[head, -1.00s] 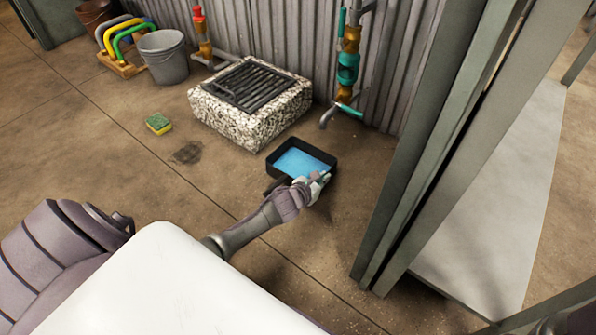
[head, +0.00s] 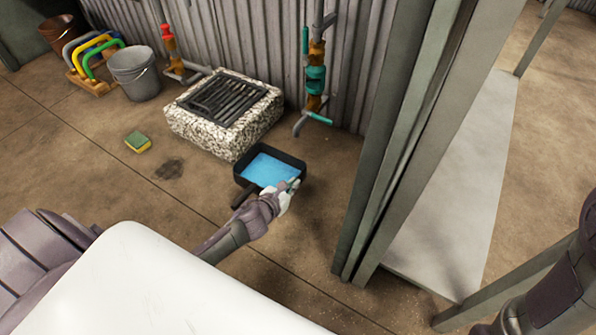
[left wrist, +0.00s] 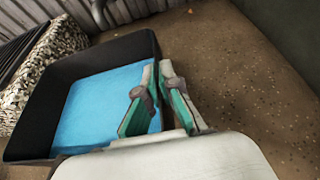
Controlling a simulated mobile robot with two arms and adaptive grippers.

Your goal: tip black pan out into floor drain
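The black pan (head: 240,176) holds blue liquid (head: 268,170) and looks level. It is just in front of the floor drain, a speckled stone block (head: 245,136) topped with a dark grating (head: 226,98). My left gripper (head: 292,186) is at the pan's right wall. In the left wrist view the fingers (left wrist: 158,95) are close together with the pan's wall (left wrist: 115,47) between them, one inside over the liquid and one outside. The drain's block (left wrist: 45,62) is left of the pan there. I cannot tell whether the pan touches the floor. My right gripper is out of view.
A teal-and-brass standpipe with a tap (head: 315,80) stands behind the pan, and a red-topped valve (head: 168,42) is left of it. A grey bucket (head: 134,75) and a sponge (head: 138,142) are at left. A metal post (head: 400,150) rises at right.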

